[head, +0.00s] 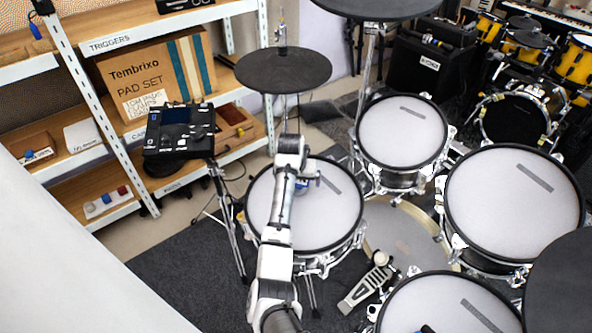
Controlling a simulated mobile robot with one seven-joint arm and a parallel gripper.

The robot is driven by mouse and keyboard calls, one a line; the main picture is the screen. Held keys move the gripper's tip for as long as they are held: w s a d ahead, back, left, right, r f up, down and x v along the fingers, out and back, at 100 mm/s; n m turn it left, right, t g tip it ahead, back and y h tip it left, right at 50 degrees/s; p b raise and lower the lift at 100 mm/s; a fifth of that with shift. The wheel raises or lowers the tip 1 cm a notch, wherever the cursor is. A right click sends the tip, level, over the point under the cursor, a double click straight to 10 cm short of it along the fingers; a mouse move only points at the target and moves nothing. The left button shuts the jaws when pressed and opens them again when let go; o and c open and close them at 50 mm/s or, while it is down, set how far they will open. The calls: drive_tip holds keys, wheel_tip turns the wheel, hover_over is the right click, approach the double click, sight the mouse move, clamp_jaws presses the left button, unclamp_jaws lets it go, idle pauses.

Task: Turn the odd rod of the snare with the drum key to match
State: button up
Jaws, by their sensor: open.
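A drum with a white mesh head and black hoop, which looks like the snare (338,222), stands at the middle of the head view. Chrome lugs and rods show along its near right rim; they are too small to tell which rod is odd. My arm reaches up across the drum's left part. My gripper (308,184) is over the drum's upper middle, small and partly hidden by my wrist. Its jaws are open. A small blue patch shows beside it; I cannot tell what it is. I cannot make out a drum key.
A black cymbal pad (283,70) stands behind the snare, and a drum module (180,130) on a stand is to the left. More mesh drums (402,135) crowd the right. A pedal (366,290) is on the floor. Shelves (85,157) line the left.

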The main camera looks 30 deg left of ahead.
drive_tip(key=v, duration=1.2)
drive_tip(key=shift+r, duration=0.2)
